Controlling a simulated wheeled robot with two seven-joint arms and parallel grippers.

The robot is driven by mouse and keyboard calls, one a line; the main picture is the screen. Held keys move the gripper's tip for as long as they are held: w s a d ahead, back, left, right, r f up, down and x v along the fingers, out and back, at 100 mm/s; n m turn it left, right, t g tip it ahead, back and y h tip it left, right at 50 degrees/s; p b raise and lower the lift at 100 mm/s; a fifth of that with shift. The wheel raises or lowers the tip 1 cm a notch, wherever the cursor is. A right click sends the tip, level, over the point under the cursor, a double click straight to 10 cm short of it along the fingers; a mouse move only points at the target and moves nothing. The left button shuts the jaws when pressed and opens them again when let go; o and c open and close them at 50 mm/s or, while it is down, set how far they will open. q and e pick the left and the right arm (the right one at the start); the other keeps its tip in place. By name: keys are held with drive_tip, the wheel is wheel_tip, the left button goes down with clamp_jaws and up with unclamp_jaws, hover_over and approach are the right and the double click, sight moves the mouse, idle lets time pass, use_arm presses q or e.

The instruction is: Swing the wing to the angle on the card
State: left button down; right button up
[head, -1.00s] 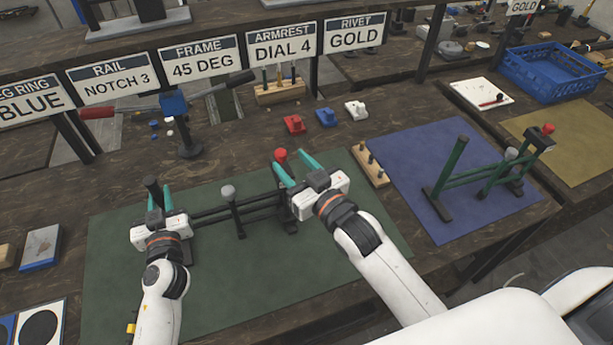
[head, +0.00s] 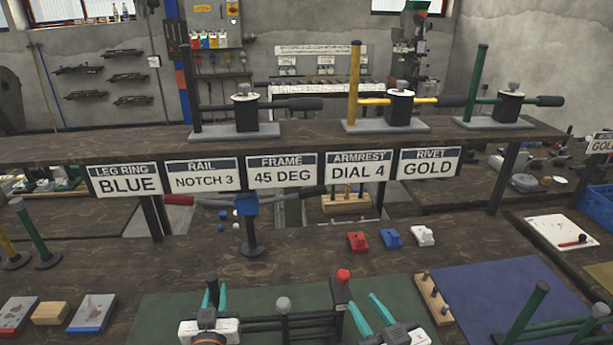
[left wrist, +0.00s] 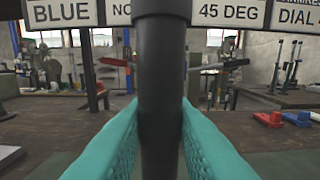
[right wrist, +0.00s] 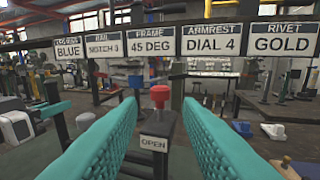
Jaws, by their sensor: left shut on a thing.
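The black frame (head: 300,324) stands on the green mat (head: 157,308), with a dark post at its left, a grey-knobbed post (head: 283,304) in the middle and a block with a red knob (head: 343,275) at the right. My left gripper (head: 214,298) is shut on the dark upright post (left wrist: 161,90). My right gripper (head: 368,308) is open and empty, right of the red-knobbed block. In the right wrist view that knob (right wrist: 160,96) is beyond the parted fingers, above a label reading OPEN (right wrist: 154,143). The frame card (head: 282,171) reads 45 DEG.
Other cards show BLUE, NOTCH 3, DIAL 4 and GOLD. Red, blue and white small blocks (head: 391,238) sit behind the mat. A wooden peg rack (head: 434,300) is close at the right, before the blue mat (head: 490,285). A blue-headed stand (head: 246,206) is behind.

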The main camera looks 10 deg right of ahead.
drive_tip(key=shift+w+a+f+g+y, duration=0.15)
drive_tip(key=shift+w+a+g+y, duration=0.25)
drive_tip(key=shift+w+a, duration=0.65)
drive_tip(key=c, duration=0.6)
drive_tip(key=w+a+g, duration=0.1)
drive_tip(key=a, duration=0.1)
drive_tip(key=w+a+g+y, duration=0.1)
drive_tip(key=w+a, duration=0.1)
drive_tip(key=a, duration=0.1)
drive_tip(key=w+a+f+g+y, duration=0.1)
drive_tip(key=w+a, duration=0.1)
drive_tip(key=shift+a, duration=0.25)
clamp_jaws()
drive_tip(key=w+a+n+g, duration=0.3)
drive_tip(key=a+g, duration=0.4)
drive_tip(key=a, duration=0.2)
drive_tip(key=w+d+r+g+h, duration=0.2)
drive_tip(key=d+r+g+h, duration=0.2)
drive_tip(key=r+h, duration=0.2)
wheel_tip(320, 180, down, 10)
drive_tip(key=shift+a+r, duration=0.15)
drive_tip(key=shift+r, duration=0.05)
